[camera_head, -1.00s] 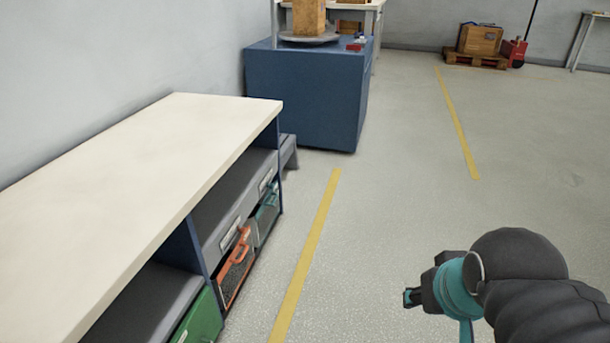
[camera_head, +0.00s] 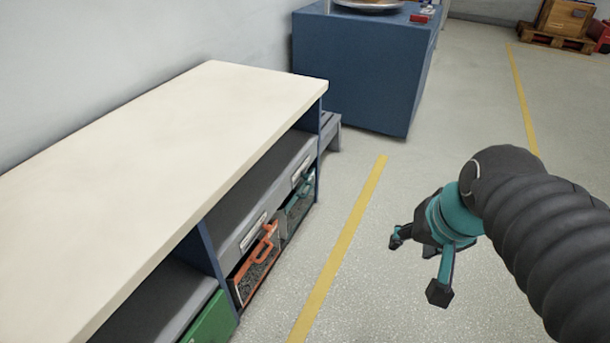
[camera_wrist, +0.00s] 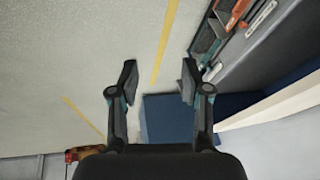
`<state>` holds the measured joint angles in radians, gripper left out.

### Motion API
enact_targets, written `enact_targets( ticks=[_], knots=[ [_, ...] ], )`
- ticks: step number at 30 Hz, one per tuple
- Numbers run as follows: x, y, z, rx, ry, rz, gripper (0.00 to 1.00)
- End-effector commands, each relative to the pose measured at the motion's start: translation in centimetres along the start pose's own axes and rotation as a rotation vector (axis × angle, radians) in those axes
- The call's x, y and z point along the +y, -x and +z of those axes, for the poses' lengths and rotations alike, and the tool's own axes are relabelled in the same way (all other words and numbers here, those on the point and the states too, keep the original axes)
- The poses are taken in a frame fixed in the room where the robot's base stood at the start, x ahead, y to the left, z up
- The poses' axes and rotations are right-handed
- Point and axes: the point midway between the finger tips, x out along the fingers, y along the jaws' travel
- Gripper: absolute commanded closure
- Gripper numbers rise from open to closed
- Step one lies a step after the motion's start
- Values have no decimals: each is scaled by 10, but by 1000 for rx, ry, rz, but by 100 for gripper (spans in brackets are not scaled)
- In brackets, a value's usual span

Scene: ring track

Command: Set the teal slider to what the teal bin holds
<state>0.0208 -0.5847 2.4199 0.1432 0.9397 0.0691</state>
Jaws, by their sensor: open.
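The teal bin (camera_head: 297,206) sits in the lower shelf of the bench, at its far end, beside an orange-framed bin. It has a teal frame and handle and a dark mesh-like front; what it holds cannot be made out. In the wrist view the teal bin (camera_wrist: 206,40) shows near the top, right of centre. My gripper (camera_head: 417,268) hangs over open floor to the right of the bench, apart from the bins. Its fingers also show spread and empty in the wrist view (camera_wrist: 158,82). I cannot identify a teal slider.
The pale-topped bench (camera_head: 190,150) runs along the left wall. The orange bin (camera_head: 256,262) and a green bin (camera_head: 210,322) are nearer. A blue cabinet (camera_head: 362,75) stands beyond.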

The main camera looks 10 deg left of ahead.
Motion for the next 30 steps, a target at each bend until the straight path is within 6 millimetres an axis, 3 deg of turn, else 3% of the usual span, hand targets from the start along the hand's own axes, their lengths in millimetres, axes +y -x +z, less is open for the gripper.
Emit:
enact_targets(
  ticks=[6,14,23,30],
  knots=[
    [-40,-24,-42,-195,-240,-130,52],
    [-79,-65,-93,-420,-541,-266,52],
    [-110,-130,-156,-677,-895,-406,52],
    [-123,-196,-204,-883,-1176,-515,52]
  ],
)
